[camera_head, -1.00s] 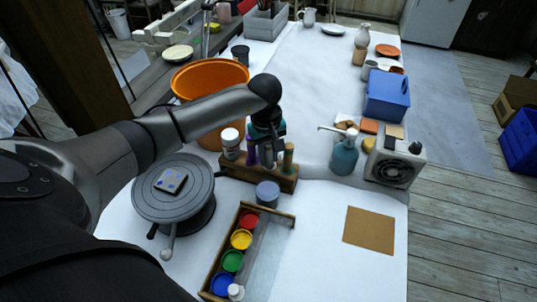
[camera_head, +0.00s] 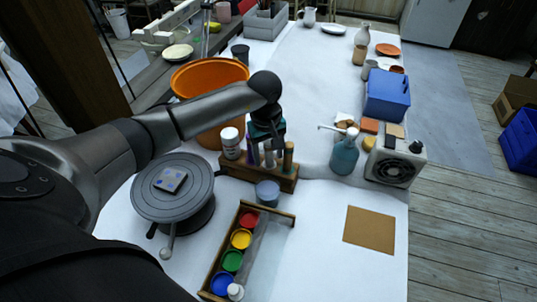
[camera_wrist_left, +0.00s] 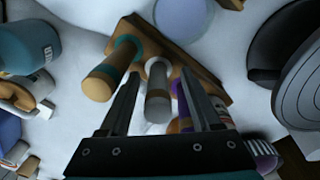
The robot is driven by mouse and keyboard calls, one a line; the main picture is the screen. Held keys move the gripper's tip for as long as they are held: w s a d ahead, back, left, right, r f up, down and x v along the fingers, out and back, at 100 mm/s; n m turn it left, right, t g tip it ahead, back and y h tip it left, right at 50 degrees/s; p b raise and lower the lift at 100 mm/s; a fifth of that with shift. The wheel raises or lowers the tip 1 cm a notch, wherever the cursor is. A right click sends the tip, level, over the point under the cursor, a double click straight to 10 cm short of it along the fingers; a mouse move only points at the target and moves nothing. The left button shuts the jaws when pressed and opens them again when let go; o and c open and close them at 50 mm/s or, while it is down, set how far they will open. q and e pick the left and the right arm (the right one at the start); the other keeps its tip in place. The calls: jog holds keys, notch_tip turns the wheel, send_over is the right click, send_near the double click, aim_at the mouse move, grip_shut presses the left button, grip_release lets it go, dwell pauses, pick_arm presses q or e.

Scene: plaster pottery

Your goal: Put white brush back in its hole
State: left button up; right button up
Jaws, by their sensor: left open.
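In the left wrist view, my left gripper (camera_wrist_left: 159,78) is open, one finger on each side of the white brush. I cannot tell whether a finger touches it. A tan brush with a teal band (camera_wrist_left: 107,72) stands beside it, and a purple one (camera_wrist_left: 181,100) is partly hidden by a finger. My right gripper is not in view.
A blue-grey cup (camera_head: 268,192) stands in front of the rack (camera_head: 232,171). A white-lidded jar (camera_head: 230,142) and an orange bucket (camera_head: 205,78) are behind left. A turntable (camera_head: 173,190) is at left, a teal pump bottle (camera_head: 344,156) at right. A paint tray (camera_head: 213,272) lies in front.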

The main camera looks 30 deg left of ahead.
pick_arm(q)
notch_tip(320, 180, up, 14)
jog(key=s+p, duration=0.1)
jog(key=shift+r, duration=0.25)
jog(key=shift+s+p, duration=0.1)
jog(key=shift+p, duration=0.25)
